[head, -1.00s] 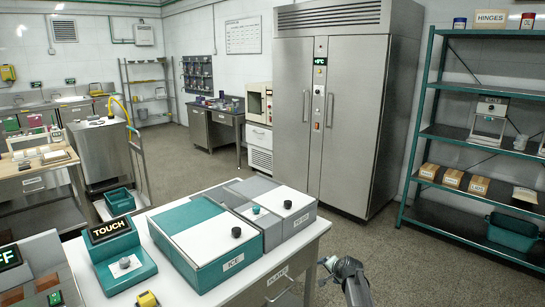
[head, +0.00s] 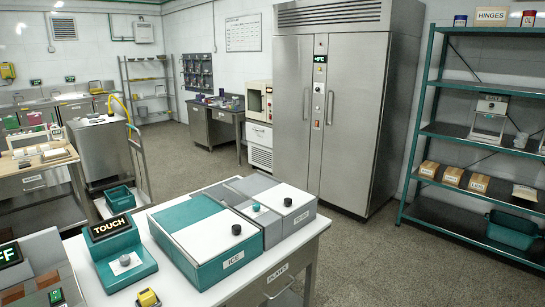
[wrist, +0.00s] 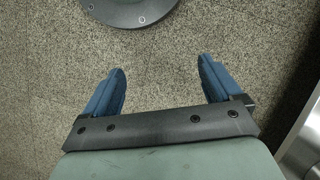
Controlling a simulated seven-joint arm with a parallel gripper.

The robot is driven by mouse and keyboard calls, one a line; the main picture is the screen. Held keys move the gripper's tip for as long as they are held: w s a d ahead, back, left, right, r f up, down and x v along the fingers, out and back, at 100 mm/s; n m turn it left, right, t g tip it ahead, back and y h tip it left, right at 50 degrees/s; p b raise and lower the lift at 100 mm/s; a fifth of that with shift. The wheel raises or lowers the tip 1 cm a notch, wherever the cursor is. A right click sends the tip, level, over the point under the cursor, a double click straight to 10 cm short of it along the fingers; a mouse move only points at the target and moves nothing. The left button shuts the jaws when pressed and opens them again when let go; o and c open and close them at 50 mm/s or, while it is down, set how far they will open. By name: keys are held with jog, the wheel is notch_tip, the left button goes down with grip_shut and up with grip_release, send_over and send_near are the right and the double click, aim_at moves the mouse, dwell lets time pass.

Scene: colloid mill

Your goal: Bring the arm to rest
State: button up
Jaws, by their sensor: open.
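My gripper (wrist: 160,82) shows in the wrist view with its two blue fingers spread wide apart. Nothing is between the fingers. It points down over the speckled floor (wrist: 160,55). A round dark grey disc with bolts, likely my own base, shows at the top of that view. In the head view my arm and gripper are out of the frame.
A white table (head: 168,286) with a teal and grey lidded box (head: 205,265) and a TOUCH device (head: 121,253) stands in front. A steel cabinet (head: 345,120) is behind it. Teal shelving (head: 408,150) stands at the right. The floor between them is clear.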

jog(key=s+a+f+n+g, duration=0.1)
jog(key=s+a+n, duration=0.1)
jog(key=s, duration=0.4)
jog(key=s+a+f+n+g+h, duration=0.1)
jog(key=s+a+f+n, duration=0.1)
jog(key=s, duration=0.5)
jog(key=shift+s+a+f+h, duration=0.15)
jog(key=shift+a+f+h, duration=0.15)
jog(key=shift+a, duration=0.4)
